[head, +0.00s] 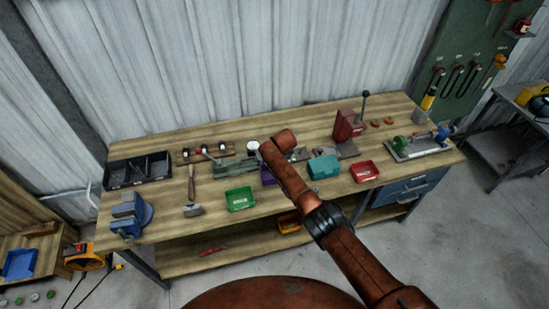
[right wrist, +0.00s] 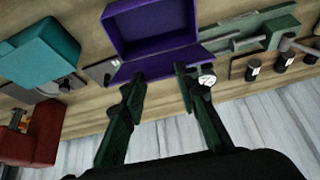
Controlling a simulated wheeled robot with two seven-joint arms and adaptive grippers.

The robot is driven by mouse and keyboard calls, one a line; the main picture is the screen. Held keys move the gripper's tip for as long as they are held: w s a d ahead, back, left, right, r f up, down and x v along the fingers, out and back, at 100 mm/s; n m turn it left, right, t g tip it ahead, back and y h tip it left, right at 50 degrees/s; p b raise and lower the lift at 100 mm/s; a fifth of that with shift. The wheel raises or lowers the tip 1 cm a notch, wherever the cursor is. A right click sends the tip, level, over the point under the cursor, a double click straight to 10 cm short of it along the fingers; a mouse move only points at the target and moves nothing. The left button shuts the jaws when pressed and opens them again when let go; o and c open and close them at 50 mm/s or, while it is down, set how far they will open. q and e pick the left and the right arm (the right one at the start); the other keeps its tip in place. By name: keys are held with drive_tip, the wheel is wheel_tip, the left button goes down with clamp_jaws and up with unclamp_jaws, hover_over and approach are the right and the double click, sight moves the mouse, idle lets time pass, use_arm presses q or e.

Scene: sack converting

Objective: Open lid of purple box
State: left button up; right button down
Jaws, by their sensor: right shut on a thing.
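The purple box (right wrist: 150,22) is at the top centre of the right wrist view, with a dark recessed face framed by a purple rim. A purple panel (right wrist: 158,63) adjoins it on the gripper side; I cannot tell for certain which part is the lid. My right gripper (right wrist: 157,76) has its two dark green fingers spaced apart, at either side of this panel, shut on the purple box. In the head view only a sliver of the purple box (head: 267,178) shows, as my right arm covers most of it. My left gripper is not in view.
A teal box (head: 323,167) and a red tray (head: 364,171) are right of the arm. A green tray (head: 240,199) and a hammer (head: 192,190) are left. A white-faced gauge (right wrist: 207,76) is close beside one finger. The front bench edge has free room.

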idle(0.9)
drive_tip(key=c, duration=1.5)
unclamp_jaws()
drive_tip(key=v, duration=1.2)
drive_tip(key=shift+f, duration=0.1)
